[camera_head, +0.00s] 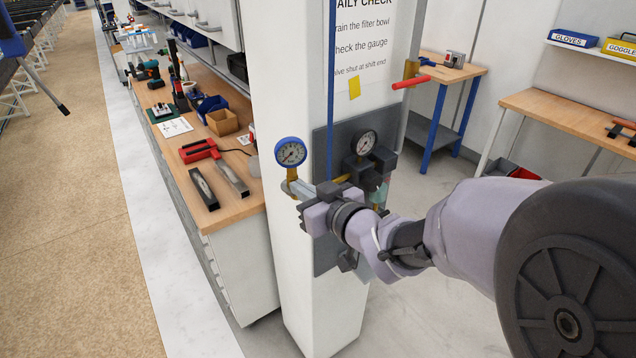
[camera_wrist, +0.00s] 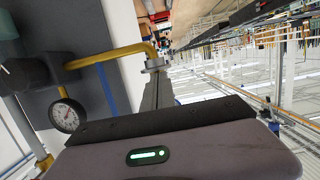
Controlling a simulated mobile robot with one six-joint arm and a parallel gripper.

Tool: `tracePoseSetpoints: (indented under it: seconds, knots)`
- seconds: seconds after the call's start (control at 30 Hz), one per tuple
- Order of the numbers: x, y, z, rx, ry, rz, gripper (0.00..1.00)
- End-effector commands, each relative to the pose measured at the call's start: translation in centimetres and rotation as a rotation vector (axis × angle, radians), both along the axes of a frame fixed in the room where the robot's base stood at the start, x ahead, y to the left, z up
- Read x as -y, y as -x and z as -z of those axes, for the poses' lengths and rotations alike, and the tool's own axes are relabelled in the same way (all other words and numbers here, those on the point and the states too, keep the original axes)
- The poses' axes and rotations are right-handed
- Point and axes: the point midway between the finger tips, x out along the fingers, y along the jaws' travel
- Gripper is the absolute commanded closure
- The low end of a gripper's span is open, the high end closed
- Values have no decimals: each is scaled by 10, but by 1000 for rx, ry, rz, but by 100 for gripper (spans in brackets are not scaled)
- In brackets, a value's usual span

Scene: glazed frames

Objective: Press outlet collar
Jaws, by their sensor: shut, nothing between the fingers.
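The outlet collar (camera_wrist: 155,64) looks like a small grey ring at the bent end of a yellow pipe (camera_wrist: 110,56) in the wrist view. My gripper (camera_wrist: 156,88) is shut and empty, its grey fingers reaching to the collar. Whether the tips touch it I cannot tell. The collar cannot be made out there, and my gripper and wrist hide part of the panel.
A dark-rimmed gauge (camera_head: 365,142) sits on the panel right of my gripper; it also shows in the wrist view (camera_wrist: 67,115). A red-handled valve (camera_head: 411,82) sticks out above. The white column (camera_head: 285,90) stands close. A workbench (camera_head: 225,208) with tools is at left.

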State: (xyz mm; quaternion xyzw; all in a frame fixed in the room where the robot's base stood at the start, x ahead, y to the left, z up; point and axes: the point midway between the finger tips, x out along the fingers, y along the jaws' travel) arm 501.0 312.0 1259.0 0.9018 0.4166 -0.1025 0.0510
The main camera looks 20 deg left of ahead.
Motion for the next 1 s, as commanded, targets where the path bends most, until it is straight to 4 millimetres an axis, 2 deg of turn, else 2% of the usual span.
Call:
tracePoseSetpoints:
  seconds: [0.03,0.07,0.5,0.7,0.87,1.0]
  knots:
    - [5,5,13,-27,15,4,100]
    - [8,7,12,-27,15,4,100]
    - [85,72,-25,-6,3,6,100]
    - [115,97,-29,5,-1,4,100]
    - [127,108,-36,4,-2,3,100]
    - [129,111,-39,1,-1,1,100]
